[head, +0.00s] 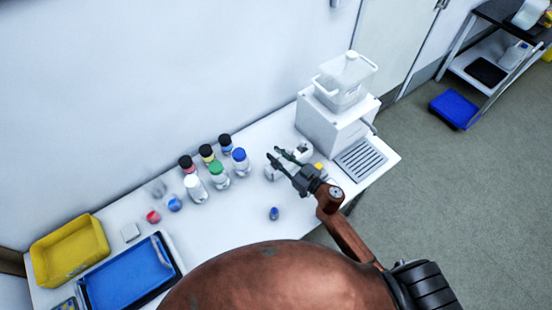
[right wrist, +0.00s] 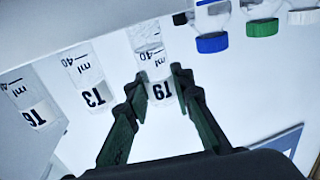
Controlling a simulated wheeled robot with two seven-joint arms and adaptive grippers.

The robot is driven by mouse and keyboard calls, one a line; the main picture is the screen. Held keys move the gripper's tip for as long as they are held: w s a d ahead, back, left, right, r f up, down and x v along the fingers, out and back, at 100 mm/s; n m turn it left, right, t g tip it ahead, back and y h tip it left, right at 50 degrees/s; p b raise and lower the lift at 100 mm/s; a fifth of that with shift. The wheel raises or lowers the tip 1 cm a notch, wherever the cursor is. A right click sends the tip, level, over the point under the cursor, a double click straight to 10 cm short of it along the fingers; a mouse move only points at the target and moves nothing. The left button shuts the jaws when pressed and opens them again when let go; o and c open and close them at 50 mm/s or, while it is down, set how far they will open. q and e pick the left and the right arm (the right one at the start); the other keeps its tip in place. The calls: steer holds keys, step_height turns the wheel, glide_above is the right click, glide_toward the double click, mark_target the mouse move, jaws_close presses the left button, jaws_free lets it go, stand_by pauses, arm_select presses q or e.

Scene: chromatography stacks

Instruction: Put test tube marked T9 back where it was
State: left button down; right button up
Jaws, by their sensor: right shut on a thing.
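The test tube marked T9 (right wrist: 158,88) is clear with a white label, which appears inverted in the right wrist view. My right gripper (head: 275,155) has its fingers on either side of this tube and is shut on it; the fingers also show in the right wrist view (right wrist: 160,78). Two other labelled tubes, one marked T3 (right wrist: 90,85) and one at the far left (right wrist: 30,105), stand in a row beside it. A white rack (head: 271,174) shows partly behind the gripper in the head view. The tube is too small to make out there. My left gripper is not in view.
Several capped bottles (head: 217,175) stand left of the gripper. A small blue-capped item (head: 274,213) is on the white table (head: 235,225) in front. A white machine (head: 325,125) stands at the back right. A blue tray (head: 125,275) and yellow bin (head: 70,248) are at left.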

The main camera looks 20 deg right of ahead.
steer(key=shift+f, duration=0.75)
steer(key=o, duration=0.7)
steer(key=shift+f, duration=0.15)
steer(key=shift+r, duration=0.2)
steer(key=v, duration=1.2)
steer(key=shift+f, duration=0.1)
